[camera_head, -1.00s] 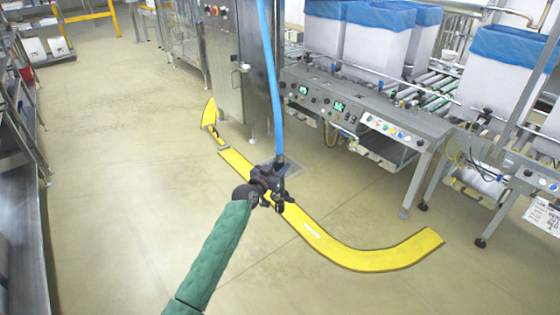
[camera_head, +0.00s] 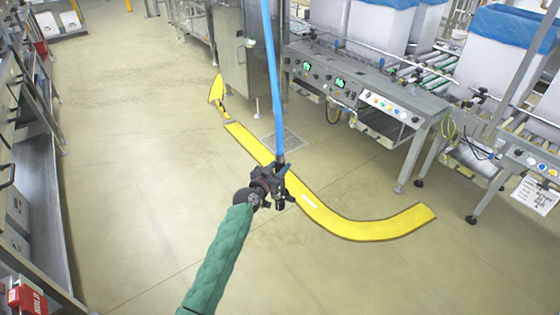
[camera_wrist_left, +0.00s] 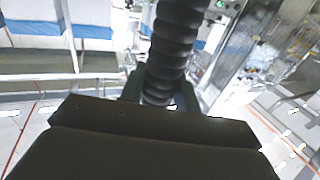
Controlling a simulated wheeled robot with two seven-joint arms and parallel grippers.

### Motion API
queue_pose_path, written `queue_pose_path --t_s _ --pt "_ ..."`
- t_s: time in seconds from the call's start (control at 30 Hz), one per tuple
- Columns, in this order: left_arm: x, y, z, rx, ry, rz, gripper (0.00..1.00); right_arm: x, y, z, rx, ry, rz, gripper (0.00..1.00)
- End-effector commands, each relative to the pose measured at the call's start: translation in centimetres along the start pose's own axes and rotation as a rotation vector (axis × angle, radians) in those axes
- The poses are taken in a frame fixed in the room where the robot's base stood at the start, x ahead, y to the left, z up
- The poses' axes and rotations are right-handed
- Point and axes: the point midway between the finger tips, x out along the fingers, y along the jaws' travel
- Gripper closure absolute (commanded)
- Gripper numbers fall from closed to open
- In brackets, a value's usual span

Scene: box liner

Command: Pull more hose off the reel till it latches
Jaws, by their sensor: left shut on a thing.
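The blue hose (camera_head: 272,80) comes down from the top of the head view, nearly straight, to a dark end fitting (camera_head: 279,186). My left gripper (camera_head: 277,180) is shut on the hose end, above the floor. In the left wrist view a dark ribbed sleeve (camera_wrist_left: 176,45) rises from behind the dark gripper body (camera_wrist_left: 150,140); the fingertips are hidden there. The reel is out of view above, so its latch does not show. My right gripper is not in view.
A yellow floor marking (camera_head: 350,227) curves under my left gripper. A machine with control panels (camera_head: 350,85) and white bins (camera_head: 378,35) with blue liners stand at right. Metal shelving (camera_head: 35,170) lines the left side. Open floor (camera_head: 130,130) lies between.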

Motion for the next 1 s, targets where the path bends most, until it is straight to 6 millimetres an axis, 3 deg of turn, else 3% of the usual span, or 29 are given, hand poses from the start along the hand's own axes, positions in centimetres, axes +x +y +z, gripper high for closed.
queue_pose_path --t_s 0.57,1.0 --pt "-0.3 0.2 0.1 0.0 0.001 -0.002 0.96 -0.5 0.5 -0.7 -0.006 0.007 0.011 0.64" --pt "1.0 1.2 0.2 -0.001 0.001 -0.002 0.96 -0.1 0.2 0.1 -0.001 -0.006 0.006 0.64"
